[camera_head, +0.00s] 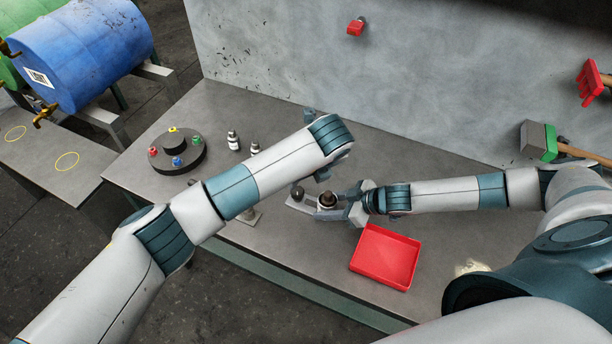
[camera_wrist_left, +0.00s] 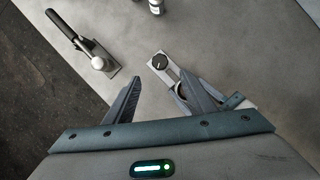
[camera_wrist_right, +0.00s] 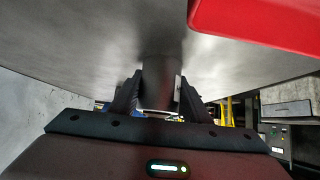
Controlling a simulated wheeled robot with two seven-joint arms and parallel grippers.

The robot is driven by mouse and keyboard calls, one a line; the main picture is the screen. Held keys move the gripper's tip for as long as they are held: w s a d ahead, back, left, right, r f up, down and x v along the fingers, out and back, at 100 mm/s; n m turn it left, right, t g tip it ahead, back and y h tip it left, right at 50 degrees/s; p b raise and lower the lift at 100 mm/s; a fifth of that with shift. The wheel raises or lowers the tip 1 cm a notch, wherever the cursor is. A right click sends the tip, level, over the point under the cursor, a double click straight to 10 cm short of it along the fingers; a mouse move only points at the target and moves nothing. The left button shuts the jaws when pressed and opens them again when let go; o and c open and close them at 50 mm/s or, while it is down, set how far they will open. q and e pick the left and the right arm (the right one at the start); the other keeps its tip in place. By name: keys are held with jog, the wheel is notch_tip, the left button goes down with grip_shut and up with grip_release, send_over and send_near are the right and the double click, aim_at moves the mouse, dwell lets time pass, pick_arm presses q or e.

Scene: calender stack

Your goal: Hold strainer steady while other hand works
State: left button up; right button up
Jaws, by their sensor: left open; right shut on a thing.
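A flat grey metal piece (camera_head: 303,202) with a dark round knob lies on the table near its middle, and it also shows in the left wrist view (camera_wrist_left: 160,64). I cannot tell for sure whether it is the strainer. My right gripper (camera_wrist_right: 158,95) is shut on a dark cylindrical part (camera_wrist_right: 160,65) beside it, which stands upright in the head view (camera_head: 327,198). My left gripper (camera_wrist_left: 158,80) is open and empty above the table, close to the metal piece. In the head view my left forearm mostly hides it.
A red tray (camera_head: 357,263) lies in front of my right gripper. A round dark stand (camera_head: 193,158) with coloured knobs and small bottles (camera_head: 233,141) are at the left.

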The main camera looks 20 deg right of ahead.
dwell(0.4)
pick_arm(q)
jog(key=m+g+h, duration=0.4)
jog(key=m+g, duration=0.1)
jog(key=m, duration=1.3)
send_near(296, 191)
jog(key=a+v, duration=0.1)
jog(key=v, duration=0.2)
jog(key=shift+w+r+m+h, duration=0.15)
jog(key=shift+m+h, duration=0.05)
jog(key=shift+m, duration=0.45)
jog(key=shift+w+r+m+h, duration=0.15)
jog(key=shift+m+h, duration=0.05)
jog(key=shift+m, duration=0.45)
jog(key=shift+f, duration=0.15)
jog(key=x, duration=1.1)
jog(key=shift+s+f, duration=0.25)
jog(key=shift+f, duration=0.15)
